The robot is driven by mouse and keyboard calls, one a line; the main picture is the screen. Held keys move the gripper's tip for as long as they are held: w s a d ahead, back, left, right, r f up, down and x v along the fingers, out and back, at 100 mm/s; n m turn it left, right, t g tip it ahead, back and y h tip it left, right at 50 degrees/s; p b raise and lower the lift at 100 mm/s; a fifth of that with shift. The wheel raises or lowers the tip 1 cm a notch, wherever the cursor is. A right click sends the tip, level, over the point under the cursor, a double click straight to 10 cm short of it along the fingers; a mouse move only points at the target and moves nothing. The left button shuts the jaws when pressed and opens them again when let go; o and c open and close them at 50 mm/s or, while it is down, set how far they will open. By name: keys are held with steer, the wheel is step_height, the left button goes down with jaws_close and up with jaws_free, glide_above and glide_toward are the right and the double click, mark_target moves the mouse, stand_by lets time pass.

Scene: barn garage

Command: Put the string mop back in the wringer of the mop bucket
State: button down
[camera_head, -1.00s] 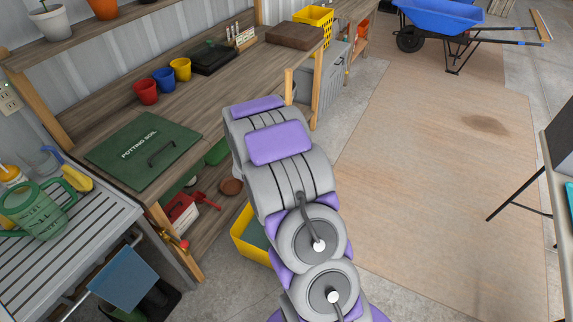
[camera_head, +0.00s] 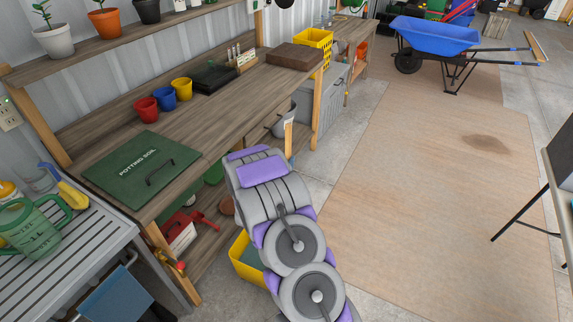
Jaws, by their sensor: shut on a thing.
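A yellow bucket (camera_head: 243,262) stands on the floor by the workbench, partly hidden behind my arm. It looks like the mop bucket, with something grey-green inside. Its wringer cannot be made out. A short upright piece of light wood (camera_head: 289,139) shows just beyond the top of my arm. It moves along with the arm and looks like the mop's handle. The mop's strings are not visible. My gripper is hidden behind my own arm links, so its hold on the handle cannot be seen.
A slatted table (camera_head: 65,255) with a watering can (camera_head: 32,228) is at lower left. A blue wheelbarrow (camera_head: 434,36) stands far back. The plywood floor sheet (camera_head: 440,200) is clear.

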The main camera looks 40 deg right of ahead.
steer(key=shift+a+f, duration=0.1)
steer(key=shift+a, duration=0.1)
steer(key=c, duration=1)
jaws_free()
steer(key=shift+o, duration=0.2)
steer(key=p+v, duration=0.1)
steer(key=v, duration=1.1)
steer(key=shift+p, duration=0.35)
